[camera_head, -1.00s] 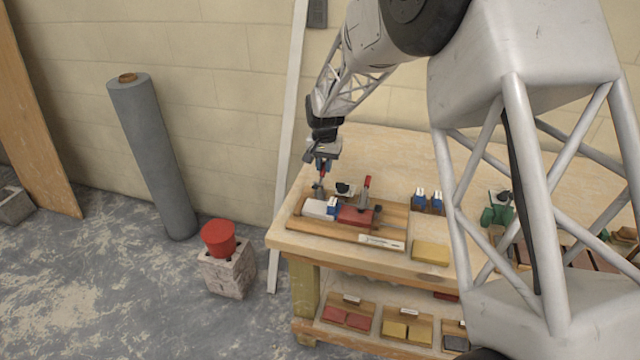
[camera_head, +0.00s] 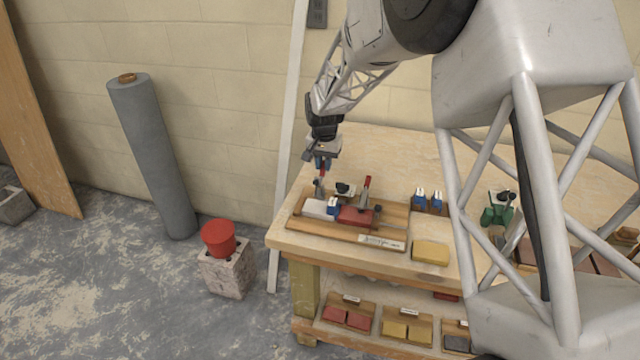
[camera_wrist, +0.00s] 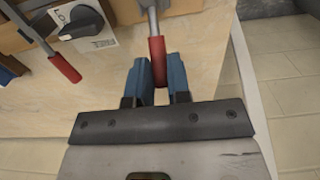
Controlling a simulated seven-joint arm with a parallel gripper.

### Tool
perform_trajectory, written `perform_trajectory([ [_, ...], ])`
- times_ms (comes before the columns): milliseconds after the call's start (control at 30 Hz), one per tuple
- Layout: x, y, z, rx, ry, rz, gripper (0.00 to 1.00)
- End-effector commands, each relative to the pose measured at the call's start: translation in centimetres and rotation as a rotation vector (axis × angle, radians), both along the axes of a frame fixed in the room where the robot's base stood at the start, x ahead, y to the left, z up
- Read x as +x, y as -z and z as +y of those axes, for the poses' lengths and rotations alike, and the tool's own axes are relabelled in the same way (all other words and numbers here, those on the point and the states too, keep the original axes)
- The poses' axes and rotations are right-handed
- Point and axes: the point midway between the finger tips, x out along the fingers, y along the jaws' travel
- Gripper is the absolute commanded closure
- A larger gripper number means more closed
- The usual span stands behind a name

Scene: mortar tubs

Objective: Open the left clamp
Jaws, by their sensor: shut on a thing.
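The left clamp (camera_head: 319,187) stands at the left end of a wooden fixture board on the table, its red-tipped handle (camera_wrist: 156,48) pointing up. In the head view my gripper (camera_head: 323,164) is at the top of that handle. In the wrist view the two blue fingers of my gripper (camera_wrist: 158,72) are on either side of the red grip, shut on it. The right clamp (camera_head: 366,188) has a red handle pointing up, beside a red block (camera_head: 354,216). Its handle also shows in the wrist view (camera_wrist: 63,67). A grey block (camera_head: 314,208) lies near the left clamp.
A black knob on a white plate (camera_wrist: 84,24) sits between the clamp handles. Blue pieces (camera_head: 428,201) and a yellow block (camera_head: 430,252) are to the right on the table (camera_head: 300,244). A wall stands close behind.

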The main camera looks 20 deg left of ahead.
Motion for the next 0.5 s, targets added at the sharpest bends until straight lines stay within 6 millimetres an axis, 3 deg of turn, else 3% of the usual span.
perform_trajectory([
  [500, -0.66, -0.83, -0.06, 0.0, 0.001, 0.0, 0.99],
])
